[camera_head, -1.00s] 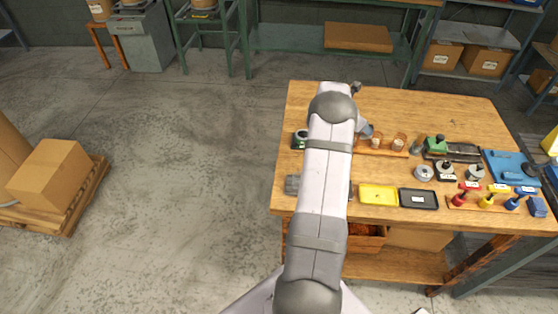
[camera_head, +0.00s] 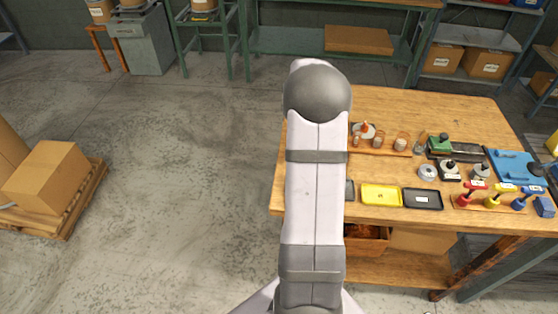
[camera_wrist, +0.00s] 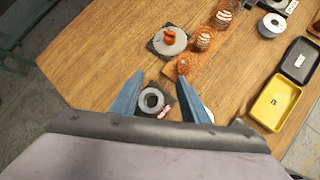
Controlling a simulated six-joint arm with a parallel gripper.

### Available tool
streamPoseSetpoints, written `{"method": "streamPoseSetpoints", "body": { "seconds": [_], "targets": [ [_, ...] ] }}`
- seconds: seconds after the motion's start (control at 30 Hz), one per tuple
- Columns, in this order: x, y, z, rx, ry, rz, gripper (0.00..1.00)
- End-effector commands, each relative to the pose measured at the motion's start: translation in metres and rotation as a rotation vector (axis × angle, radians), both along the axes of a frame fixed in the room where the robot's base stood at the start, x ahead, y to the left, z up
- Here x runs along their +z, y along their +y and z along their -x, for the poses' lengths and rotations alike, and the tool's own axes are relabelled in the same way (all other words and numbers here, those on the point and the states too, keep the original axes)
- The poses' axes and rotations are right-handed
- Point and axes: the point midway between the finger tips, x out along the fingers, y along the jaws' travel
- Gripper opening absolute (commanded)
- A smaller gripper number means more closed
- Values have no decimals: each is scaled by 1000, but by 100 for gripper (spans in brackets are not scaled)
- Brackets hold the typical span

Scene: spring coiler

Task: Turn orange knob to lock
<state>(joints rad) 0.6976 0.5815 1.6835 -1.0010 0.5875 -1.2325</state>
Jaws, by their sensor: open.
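The orange knob (camera_wrist: 169,35) sits on a round grey disc with a dark base (camera_wrist: 157,52) on the wooden table, near the top middle of the wrist view. It also shows in the head view (camera_head: 366,126), just right of my arm. My gripper (camera_wrist: 165,90) is open and empty in the wrist view, its two blue fingers apart. The knob lies beyond the fingertips, in line with the gap between them. A grey ring-shaped part (camera_wrist: 152,100) on a dark base shows between the fingers. In the head view my arm hides the gripper.
Several copper springs stand on a wooden strip (camera_wrist: 190,72) right of the knob. A yellow tray (camera_wrist: 272,101) and a black tray (camera_wrist: 298,62) lie further right. The wooden table (camera_head: 440,105) is clear behind these things. Red, yellow and blue tools stand at its right.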

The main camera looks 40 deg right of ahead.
Motion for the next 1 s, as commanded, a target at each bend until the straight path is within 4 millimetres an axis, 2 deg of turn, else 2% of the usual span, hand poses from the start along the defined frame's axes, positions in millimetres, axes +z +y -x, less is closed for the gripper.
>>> {"method": "streamPoseSetpoints", "body": {
  "seconds": [0.47, 1.0],
  "targets": [
    [-2, 86, -11, -170, -163, -130, 41],
    [-6, 181, -4, -386, -300, -280, 41]
  ]
}}
